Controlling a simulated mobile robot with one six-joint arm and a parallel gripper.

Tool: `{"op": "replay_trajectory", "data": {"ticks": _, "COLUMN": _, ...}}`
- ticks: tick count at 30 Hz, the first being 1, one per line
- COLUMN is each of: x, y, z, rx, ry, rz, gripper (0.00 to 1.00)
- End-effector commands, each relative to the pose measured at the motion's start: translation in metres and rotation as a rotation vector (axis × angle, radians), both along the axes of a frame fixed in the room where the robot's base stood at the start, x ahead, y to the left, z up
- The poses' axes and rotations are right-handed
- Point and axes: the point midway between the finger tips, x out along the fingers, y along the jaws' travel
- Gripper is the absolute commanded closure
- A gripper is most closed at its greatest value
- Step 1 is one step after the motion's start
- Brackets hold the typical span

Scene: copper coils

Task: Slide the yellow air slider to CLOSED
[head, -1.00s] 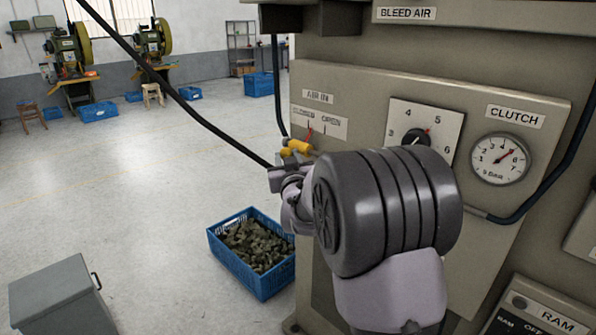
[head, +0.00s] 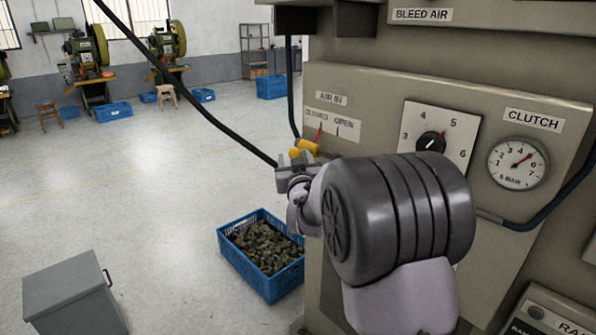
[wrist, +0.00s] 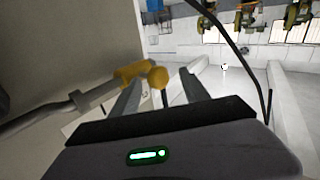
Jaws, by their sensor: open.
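The yellow air slider (head: 306,148) sits below the AIR IN label plate (head: 332,125), which carries the words CLOSED and OPEN. It also shows in the wrist view (wrist: 140,74) as a yellow body with a round yellow end. My gripper (head: 294,157) is right at the slider in the head view. In the wrist view my gripper (wrist: 158,88) is open, and the yellow round end lies between its two grey fingers in the picture. I cannot tell whether either finger touches it. My arm hides part of the panel below the slider.
The grey machine panel (head: 385,90) carries a dial (head: 431,143) and a CLUTCH gauge (head: 518,163). A black hose (head: 200,115) crosses the head view to the gripper area. A blue crate of dark pieces (head: 265,285) stands on the floor.

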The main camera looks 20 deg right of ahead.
Motion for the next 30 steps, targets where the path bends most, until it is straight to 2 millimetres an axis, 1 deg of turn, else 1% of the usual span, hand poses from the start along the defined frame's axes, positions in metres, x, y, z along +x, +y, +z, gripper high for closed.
{"op": "replay_trajectory", "data": {"ticks": 2, "x": -0.016, "y": 0.005, "z": 0.002, "rx": 0.0, "ry": 0.0, "rz": 0.001, "gripper": 0.46}}
{"op": "replay_trajectory", "data": {"ticks": 5, "x": -0.047, "y": 0.014, "z": 0.002, "rx": -0.001, "ry": 0.001, "rz": 0.001, "gripper": 0.46}}
{"op": "replay_trajectory", "data": {"ticks": 9, "x": -0.093, "y": 0.027, "z": 0.003, "rx": -0.001, "ry": -0.001, "rz": 0.001, "gripper": 0.46}}
{"op": "replay_trajectory", "data": {"ticks": 12, "x": -0.12, "y": 0.035, "z": 0.002, "rx": 0.001, "ry": -0.001, "rz": 0.001, "gripper": 0.46}}
{"op": "replay_trajectory", "data": {"ticks": 15, "x": -0.14, "y": 0.041, "z": 0.002, "rx": 0.0, "ry": -0.001, "rz": 0.002, "gripper": 0.46}}
{"op": "replay_trajectory", "data": {"ticks": 18, "x": -0.152, "y": 0.044, "z": 0.001, "rx": -0.001, "ry": -0.002, "rz": 0.0, "gripper": 0.46}}
{"op": "replay_trajectory", "data": {"ticks": 20, "x": -0.156, "y": 0.045, "z": 0.001, "rx": -0.001, "ry": -0.002, "rz": 0.0, "gripper": 0.46}}
{"op": "replay_trajectory", "data": {"ticks": 30, "x": -0.157, "y": 0.046, "z": 0.001, "rx": 0.0, "ry": -0.001, "rz": 0.0, "gripper": 0.46}}
